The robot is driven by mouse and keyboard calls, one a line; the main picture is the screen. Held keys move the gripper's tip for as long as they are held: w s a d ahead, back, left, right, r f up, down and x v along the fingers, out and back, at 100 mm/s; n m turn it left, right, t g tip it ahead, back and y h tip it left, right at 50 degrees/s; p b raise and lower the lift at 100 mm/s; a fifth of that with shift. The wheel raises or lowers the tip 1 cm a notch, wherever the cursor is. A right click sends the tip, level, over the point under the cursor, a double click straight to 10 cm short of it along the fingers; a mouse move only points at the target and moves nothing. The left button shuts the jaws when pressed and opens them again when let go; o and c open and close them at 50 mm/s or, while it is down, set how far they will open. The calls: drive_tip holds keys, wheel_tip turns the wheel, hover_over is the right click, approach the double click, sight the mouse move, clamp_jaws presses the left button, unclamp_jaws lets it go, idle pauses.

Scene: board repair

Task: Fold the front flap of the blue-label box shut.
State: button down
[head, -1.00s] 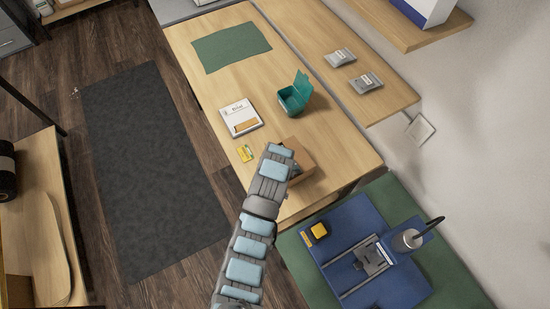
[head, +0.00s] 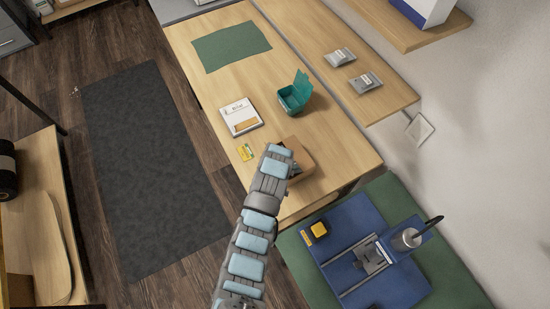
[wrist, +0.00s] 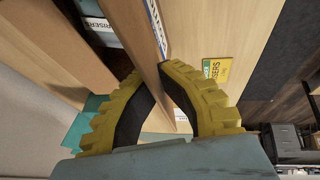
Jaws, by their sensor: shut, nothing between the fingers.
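The open brown cardboard box (head: 303,155) sits at the near end of the wooden bench in the head view, partly behind my arm. In the wrist view a brown cardboard panel (wrist: 128,38) runs down between my fingers, with a blue and white label strip (wrist: 156,22) on its right side. I cannot tell for sure whether this panel is the front flap. My gripper (wrist: 158,75) has yellow ribbed fingers with black inner faces. It is shut and empty, close against the panel; its tips are partly hidden.
A yellow card (head: 245,152) lies left of the box on the bench. A white boxed item (head: 240,117) and an open teal box (head: 294,94) stand farther back. A green mat (head: 231,46) lies at the far end. A blue fixture (head: 350,250) stands at the lower right.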

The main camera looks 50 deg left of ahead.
drive_tip(key=shift+w+f+b, duration=0.1)
drive_tip(key=shift+b, duration=0.25)
drive_tip(key=g+b, duration=0.2)
drive_tip(key=w+g+y+b, duration=0.1)
drive_tip(key=b, duration=0.2)
drive_tip(key=m+g+b, duration=0.1)
drive_tip(key=g+b, duration=0.1)
drive_tip(key=shift+w+d+f+g+b, duration=0.15)
drive_tip(key=shift+w+d+g+b, duration=0.15)
drive_tip(key=shift+w+b, duration=0.1)
drive_tip(key=g+b, duration=0.1)
drive_tip(key=b, duration=0.1)
drive_tip(key=g+y+b, duration=0.1)
drive_tip(key=b, duration=0.1)
drive_tip(key=shift+w+f+m, duration=0.15)
drive_tip(key=shift+w+m, duration=0.05)
drive_tip(key=shift+m, duration=0.1)
drive_tip(key=g+b, duration=0.1)
drive_tip(key=b, duration=0.2)
drive_tip(key=shift+w+f+y+b, duration=0.1)
drive_tip(key=shift+f+y+b, duration=0.05)
drive_tip(key=shift+y+b, duration=0.2)
drive_tip(key=shift+w+m+g+b, duration=0.1)
drive_tip(key=shift+m+g+b, duration=0.4)
drive_tip(key=shift+b, duration=1.65)
drive_tip(key=c, duration=1.3)
unclamp_jaws()
